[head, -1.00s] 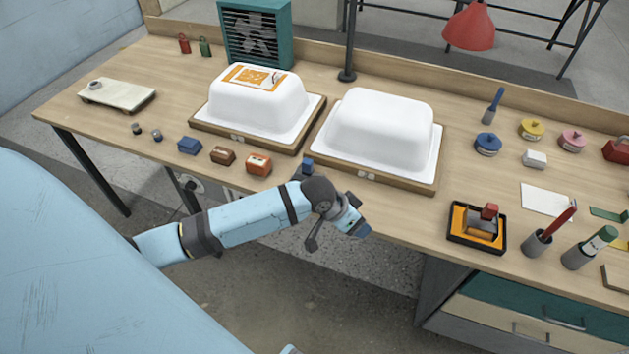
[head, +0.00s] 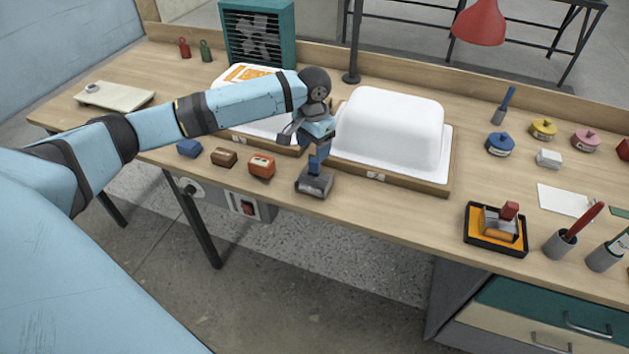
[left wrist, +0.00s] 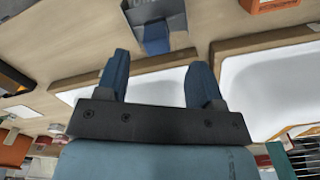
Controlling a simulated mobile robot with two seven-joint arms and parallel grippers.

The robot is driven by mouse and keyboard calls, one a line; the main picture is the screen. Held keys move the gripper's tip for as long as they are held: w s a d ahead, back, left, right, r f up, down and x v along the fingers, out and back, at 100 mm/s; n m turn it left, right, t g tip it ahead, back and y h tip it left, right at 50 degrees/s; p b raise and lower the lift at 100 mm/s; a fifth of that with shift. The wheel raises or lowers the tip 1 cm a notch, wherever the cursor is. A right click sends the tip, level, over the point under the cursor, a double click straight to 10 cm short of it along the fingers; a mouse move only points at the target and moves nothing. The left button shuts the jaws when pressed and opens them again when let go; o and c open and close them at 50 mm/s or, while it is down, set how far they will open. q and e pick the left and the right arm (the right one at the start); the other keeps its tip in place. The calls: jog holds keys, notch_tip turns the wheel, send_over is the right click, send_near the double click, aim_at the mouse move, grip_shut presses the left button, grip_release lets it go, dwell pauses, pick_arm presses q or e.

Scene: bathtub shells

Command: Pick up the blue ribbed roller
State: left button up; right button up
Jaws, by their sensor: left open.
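The blue ribbed roller (head: 315,182) stands near the front edge of the bench, in front of the gap between the two white tub shells. Its blue handle points up and its body is dark grey; ribs are too small to make out. My left gripper (head: 318,146) is just above and behind the handle. In the left wrist view the gripper (left wrist: 163,75) is open and empty, with the roller (left wrist: 155,22) at the top, beyond the fingertips. The gripper does not appear to touch it. My right gripper is not in view.
A white shell (head: 390,120) on a wooden board stands right of the gripper; another shell is partly hidden behind my left arm. A black tray (head: 496,231) holds a red-handled tool.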

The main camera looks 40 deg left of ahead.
aim_at(314, 169)
pick_arm(q)
notch_tip(314, 169, down, 8)
jog(key=shift+d+f, duration=0.15)
jog(key=c, duration=1.1)
notch_tip(314, 169, up, 20)
jog(key=shift+p, duration=0.45)
jog(key=o, duration=0.4)
jog(key=shift+c, duration=1.1)
